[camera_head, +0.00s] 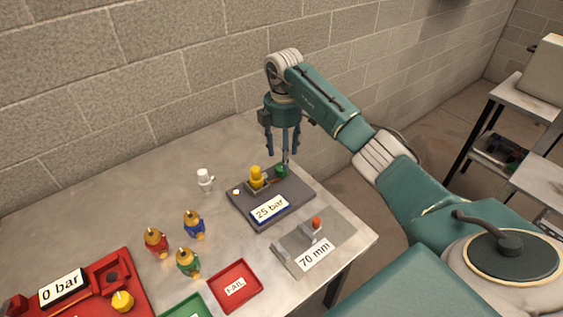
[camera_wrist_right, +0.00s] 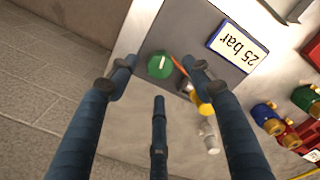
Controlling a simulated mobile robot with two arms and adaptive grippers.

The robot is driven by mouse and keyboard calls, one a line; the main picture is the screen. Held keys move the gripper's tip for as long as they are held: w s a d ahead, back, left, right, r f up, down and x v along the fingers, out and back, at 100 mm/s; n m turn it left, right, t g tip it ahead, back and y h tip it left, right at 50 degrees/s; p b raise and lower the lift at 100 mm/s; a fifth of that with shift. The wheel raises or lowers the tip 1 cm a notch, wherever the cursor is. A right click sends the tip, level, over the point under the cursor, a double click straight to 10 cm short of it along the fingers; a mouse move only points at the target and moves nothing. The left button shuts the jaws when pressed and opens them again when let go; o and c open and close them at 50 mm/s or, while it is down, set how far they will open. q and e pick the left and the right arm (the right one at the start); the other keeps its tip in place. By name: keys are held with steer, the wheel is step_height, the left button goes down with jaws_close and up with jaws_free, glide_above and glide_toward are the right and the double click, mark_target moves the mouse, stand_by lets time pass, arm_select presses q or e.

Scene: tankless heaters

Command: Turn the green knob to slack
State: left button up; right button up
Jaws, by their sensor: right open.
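The green knob (camera_head: 282,171) sits at the back right of the dark grey 25 bar plate (camera_head: 295,195). In the right wrist view the green knob (camera_wrist_right: 160,65) is round with a pale line across its top. My right gripper (camera_head: 284,152) points down above the knob. In the right wrist view its fingers (camera_wrist_right: 160,78) are spread, with the knob between and beyond them, and nothing held. I cannot tell the exact gap between fingertips and knob. My left gripper is in neither view.
A yellow fitting (camera_head: 256,176) stands on the plate beside the knob. A white fitting (camera_head: 205,180) is left of it. A 70 mm plate (camera_head: 335,236) lies in front, and several coloured fittings, a red FAIL tray (camera_head: 245,299) and a red 0 bar stand (camera_head: 130,262) are front left.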

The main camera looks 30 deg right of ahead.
mark_target(281, 166)
steer(key=f, duration=0.3)
steer(key=shift+w+a+f+p, duration=0.1)
steer(key=shift+w+a+p, duration=0.2)
steer(key=shift+a+p, duration=0.05)
steer(key=shift+d+f, duration=0.1)
steer(key=shift+f, duration=1.15)
steer(key=shift+c, duration=1.2)
steer(key=c, duration=0.8)
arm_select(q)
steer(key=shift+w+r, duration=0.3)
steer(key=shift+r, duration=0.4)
arm_select(e)
steer(key=shift+c, duration=0.6)
